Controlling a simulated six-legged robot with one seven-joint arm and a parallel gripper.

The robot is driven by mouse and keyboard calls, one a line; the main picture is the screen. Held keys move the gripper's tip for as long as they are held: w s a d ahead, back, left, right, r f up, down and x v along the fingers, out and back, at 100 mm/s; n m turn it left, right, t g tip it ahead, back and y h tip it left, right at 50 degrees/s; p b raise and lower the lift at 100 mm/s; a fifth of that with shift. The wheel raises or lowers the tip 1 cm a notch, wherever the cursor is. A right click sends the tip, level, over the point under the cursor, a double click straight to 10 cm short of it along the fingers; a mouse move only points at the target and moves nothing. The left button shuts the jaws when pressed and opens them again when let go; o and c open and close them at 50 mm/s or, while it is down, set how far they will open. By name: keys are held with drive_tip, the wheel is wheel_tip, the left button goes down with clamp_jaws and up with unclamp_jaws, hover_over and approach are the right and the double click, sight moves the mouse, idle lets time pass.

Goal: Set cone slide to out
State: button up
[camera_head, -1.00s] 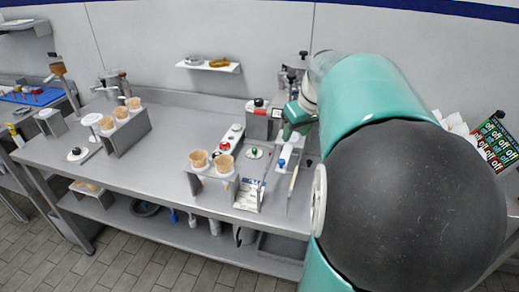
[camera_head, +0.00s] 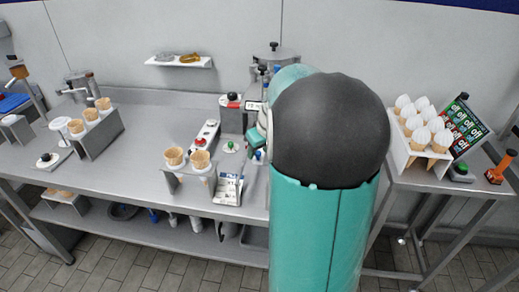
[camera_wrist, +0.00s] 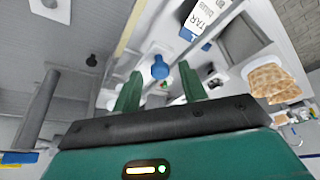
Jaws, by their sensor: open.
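A slide with a blue knob (camera_head: 257,155) sits on the counter, just left of my arm, which hides part of it. In the wrist view, the blue knob (camera_wrist: 160,67) lies ahead of my gripper (camera_wrist: 161,77), between the lines of its two green fingers. The fingers are apart and nothing is held. I cannot tell how far the knob is from the fingertips. In the head view my arm hides the fingertips. I cannot tell which way the slide is set.
A holder with two cones (camera_head: 174,157) stands left of the slide, beside a printed card (camera_head: 228,189). A green knob (camera_head: 231,145) and a red-button panel (camera_head: 205,136) are close by. A rack of white-topped cones (camera_head: 433,146) stands on the right table. The left counter has bare room.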

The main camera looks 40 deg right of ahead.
clamp_jaws()
drive_tip(key=shift+a, duration=0.1)
